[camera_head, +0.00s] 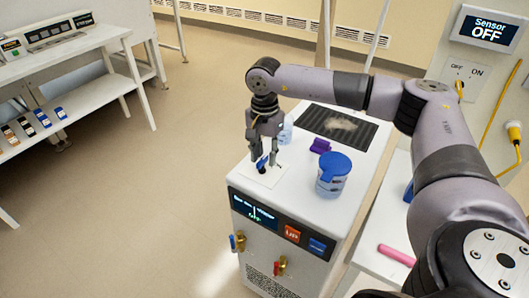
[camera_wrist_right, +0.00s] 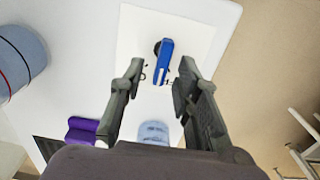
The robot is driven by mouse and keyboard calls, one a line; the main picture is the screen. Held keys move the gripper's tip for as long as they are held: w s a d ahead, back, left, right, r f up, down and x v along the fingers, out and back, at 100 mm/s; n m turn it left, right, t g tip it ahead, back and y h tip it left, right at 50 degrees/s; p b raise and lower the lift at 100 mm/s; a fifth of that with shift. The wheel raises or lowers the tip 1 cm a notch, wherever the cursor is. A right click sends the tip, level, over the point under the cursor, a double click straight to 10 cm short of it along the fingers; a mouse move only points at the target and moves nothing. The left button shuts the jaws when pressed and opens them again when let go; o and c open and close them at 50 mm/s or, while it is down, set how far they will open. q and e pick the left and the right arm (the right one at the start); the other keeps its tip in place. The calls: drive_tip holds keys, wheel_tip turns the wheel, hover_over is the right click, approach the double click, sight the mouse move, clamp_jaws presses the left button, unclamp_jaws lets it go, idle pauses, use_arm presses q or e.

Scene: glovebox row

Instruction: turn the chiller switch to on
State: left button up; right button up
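The chiller (camera_head: 213,185) is a white cabinet with a dark front panel. On its top, a blue switch handle (camera_head: 261,163) with a dark round base sits on a white plate. In the right wrist view the blue handle (camera_wrist_right: 164,60) lies lengthwise, pointing roughly along the view. My right gripper (camera_head: 263,155) is above this plate, pointing down. Its fingers are open, one on each side of the handle's near part, with gaps visible in the right wrist view (camera_wrist_right: 160,80). Labels around the switch are not readable. My left gripper is not in view.
Open floor lies left.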

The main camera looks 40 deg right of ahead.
clamp_jaws()
idle(0.4)
